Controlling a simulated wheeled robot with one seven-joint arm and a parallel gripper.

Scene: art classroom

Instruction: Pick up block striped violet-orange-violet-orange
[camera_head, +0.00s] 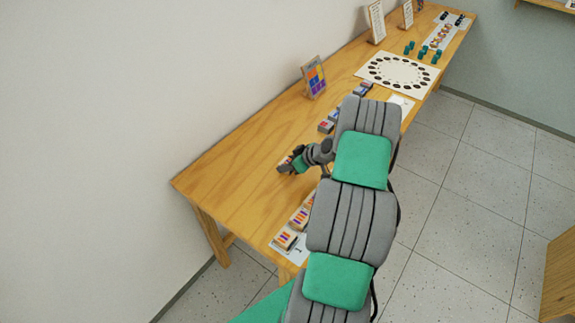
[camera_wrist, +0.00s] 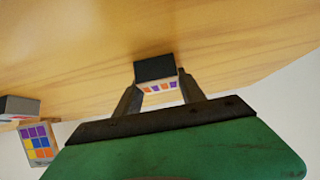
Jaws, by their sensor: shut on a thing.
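My gripper (camera_wrist: 158,83) is shut on a small block (camera_wrist: 155,69) in the wrist view. The block has a dark grey face and a pale face with narrow violet and orange stripes; their exact order is too small to tell. One finger lies on each side of it. In the head view my gripper (camera_head: 297,161) is over the left part of the long wooden table (camera_head: 225,177), and the block (camera_head: 284,164) shows at its tip, partly hidden by the fingers. I cannot tell if the block touches the table.
More striped blocks (camera_head: 284,240) lie at the table's front edge, partly behind my arm. Other blocks (camera_head: 326,126) sit farther back. A coloured grid card (camera_head: 314,76) stands near the wall. A white board with an oval ring of dark spots (camera_head: 398,73) lies beyond. The table's left end is clear.

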